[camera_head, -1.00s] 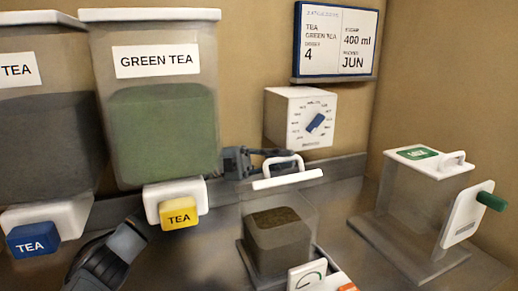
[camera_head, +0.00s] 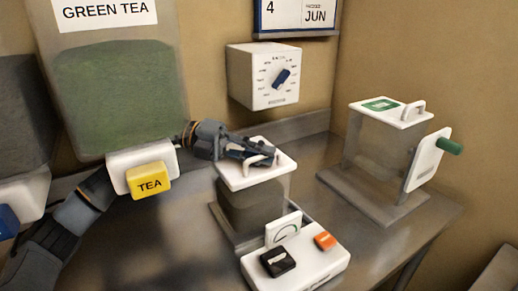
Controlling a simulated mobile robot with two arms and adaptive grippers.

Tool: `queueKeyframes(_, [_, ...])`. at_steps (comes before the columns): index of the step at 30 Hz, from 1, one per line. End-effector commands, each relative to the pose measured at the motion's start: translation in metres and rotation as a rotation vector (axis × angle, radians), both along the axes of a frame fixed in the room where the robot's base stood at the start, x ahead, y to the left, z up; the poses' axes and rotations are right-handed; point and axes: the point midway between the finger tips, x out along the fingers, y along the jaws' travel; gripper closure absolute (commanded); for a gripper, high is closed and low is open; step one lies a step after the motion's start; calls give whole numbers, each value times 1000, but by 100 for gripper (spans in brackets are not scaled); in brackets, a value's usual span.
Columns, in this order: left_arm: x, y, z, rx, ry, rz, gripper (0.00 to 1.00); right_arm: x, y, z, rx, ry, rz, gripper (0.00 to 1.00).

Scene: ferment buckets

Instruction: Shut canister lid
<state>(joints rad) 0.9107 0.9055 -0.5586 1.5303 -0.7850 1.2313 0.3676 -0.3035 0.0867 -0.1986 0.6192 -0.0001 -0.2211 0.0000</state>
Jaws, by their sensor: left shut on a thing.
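The canister (camera_head: 252,207) is a clear box with dark contents, standing on a scale on the metal counter. Its white lid (camera_head: 231,180) lies flat over its top; whether it is fully seated is too small to tell. My left gripper (camera_head: 262,157) is at the white handle (camera_head: 270,154) on the lid and is shut on it. The gripper's fingers partly cover the handle and the lid's far side. My right gripper is not in view.
The green tea dispenser (camera_head: 120,95) with its yellow TEA tap (camera_head: 149,181) stands at left. The white scale front (camera_head: 312,262) has a black and an orange button. A second clear canister (camera_head: 373,150) stands right. A dial box (camera_head: 248,77) hangs behind.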

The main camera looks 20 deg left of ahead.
Motion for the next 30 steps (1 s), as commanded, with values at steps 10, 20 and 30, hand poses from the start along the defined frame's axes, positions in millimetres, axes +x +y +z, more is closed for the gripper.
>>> queueKeyframes(10, [0, 0, -4, 9, 0, -1, 100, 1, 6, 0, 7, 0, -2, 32])
queueKeyframes(20, [0, 0, -3, 7, 1, -1, 80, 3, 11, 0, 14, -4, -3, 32])
queueKeyframes(30, [-3, 33, 2, 7, 0, 5, 80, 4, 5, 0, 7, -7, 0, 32])
